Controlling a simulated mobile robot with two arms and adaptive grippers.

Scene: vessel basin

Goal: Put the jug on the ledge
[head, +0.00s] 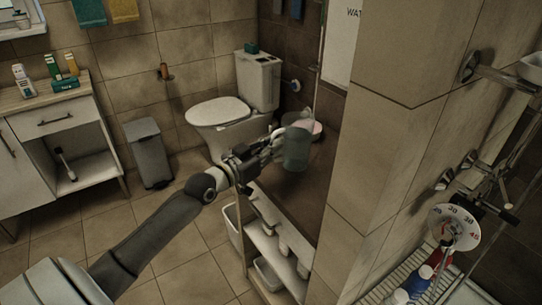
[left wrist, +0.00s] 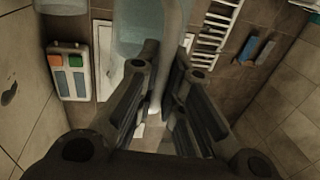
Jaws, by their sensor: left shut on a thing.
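The jug (head: 297,148) is a blue-green, see-through vessel held up in the air in the head view, in front of the toilet and the brown tiled wall. My left gripper (head: 275,143) comes in from the left and is shut on it. In the left wrist view, the jug's body (left wrist: 138,28) is at the top, and its pale handle (left wrist: 172,38) runs between the fingers of my left gripper (left wrist: 165,58). I cannot tell which surface is the ledge. My right gripper is not in view.
A low white shelf unit (head: 268,243) stands below the jug. The toilet (head: 218,112) is behind, with a grey bin (head: 148,153) and cabinet (head: 50,118) at left. A tiled wall corner (head: 375,150) rises close to the jug's right. Shower fittings (head: 485,195) are at far right.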

